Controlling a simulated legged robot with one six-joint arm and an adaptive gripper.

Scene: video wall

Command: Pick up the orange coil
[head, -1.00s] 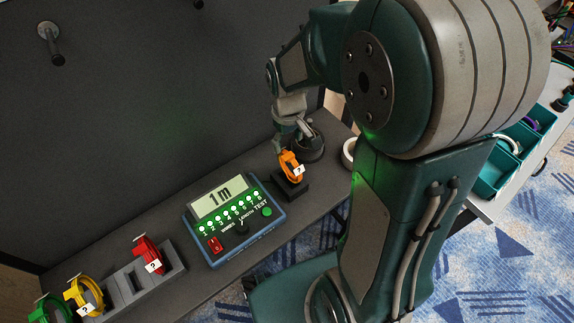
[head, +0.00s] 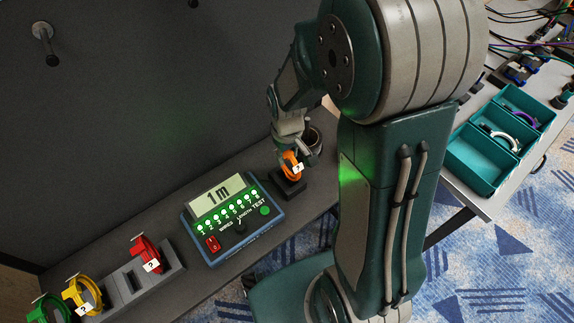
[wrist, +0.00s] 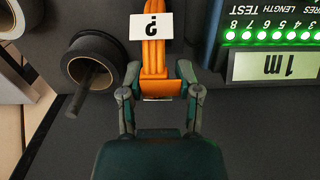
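The orange coil (head: 289,168), with a white "?" tag, stands upright on a small dark block (head: 289,186) on the grey shelf. My gripper (head: 291,152) is down at the top of the coil in the head view and partly hides it. In the wrist view the coil (wrist: 153,55) lies between the two fingers of my gripper (wrist: 156,75).
A blue tester (head: 233,218) reading "1 m" stands close to the coil's left in the head view. A dark round spool (wrist: 93,60) is close by. Red (head: 144,252), yellow (head: 82,296) and green (head: 48,309) coils are further left. Teal trays (head: 497,145) lie right.

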